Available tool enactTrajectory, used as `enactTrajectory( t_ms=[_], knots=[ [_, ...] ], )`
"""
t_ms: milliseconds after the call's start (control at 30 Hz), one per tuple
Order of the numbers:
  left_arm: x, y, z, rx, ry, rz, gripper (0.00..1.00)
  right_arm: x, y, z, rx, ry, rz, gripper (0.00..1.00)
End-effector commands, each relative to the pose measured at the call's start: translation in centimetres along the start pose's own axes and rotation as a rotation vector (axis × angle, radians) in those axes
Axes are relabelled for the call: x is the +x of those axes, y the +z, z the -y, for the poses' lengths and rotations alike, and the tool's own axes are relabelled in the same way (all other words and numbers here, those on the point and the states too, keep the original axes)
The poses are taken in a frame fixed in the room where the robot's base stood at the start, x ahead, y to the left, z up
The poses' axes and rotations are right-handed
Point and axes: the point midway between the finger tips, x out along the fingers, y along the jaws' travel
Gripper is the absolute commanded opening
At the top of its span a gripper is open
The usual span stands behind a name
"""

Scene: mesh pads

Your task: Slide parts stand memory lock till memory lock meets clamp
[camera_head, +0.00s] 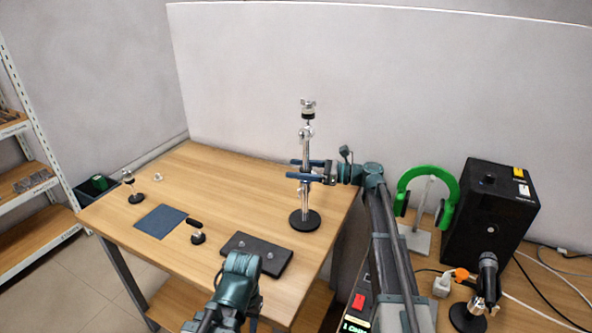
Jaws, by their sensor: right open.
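The parts stand (305,205) is a chrome pole upright on a round black base on the wooden table. The clamp (306,132) is a bright metal fitting higher on the pole, under a topped rod with a black piece. My right gripper (304,169) comes in from the right at mid-pole. Its two blue fingers are open, one above the other in the picture, across the pole. The memory lock seems to be the small metal collar at the fingers, below the clamp; it is partly hidden and contact is unclear. My left arm's teal wrist shows at bottom centre, its fingers not distinguishable.
A dark tray (256,255) with small knobs lies at the table's front. A blue mat (160,221), a small black-based stand (135,190) and a small black item (197,234) are left. Green headphones (428,190) and a black box (487,210) stand right. The table's back middle is clear.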

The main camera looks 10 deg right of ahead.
Motion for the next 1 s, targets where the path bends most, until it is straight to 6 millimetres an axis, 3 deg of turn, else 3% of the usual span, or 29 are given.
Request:
enactTrajectory(
  t_ms=[400, 833, 1000],
  knots=[
    [0.01, 0.00, 0.00, 0.000, 0.000, 0.000, 0.45, 0.63, -0.01, 0.00, 0.000, 0.000, 0.000, 0.76],
    [0.01, 0.00, 0.00, 0.000, 0.000, 0.000, 0.45, 0.60, -0.01, 0.00, 0.000, 0.000, 0.000, 0.00],
    [0.01, 0.00, 0.00, 0.000, 0.000, 0.000, 0.45, 0.59, -0.01, 0.00, 0.000, 0.000, 0.000, 0.00]
  ],
)
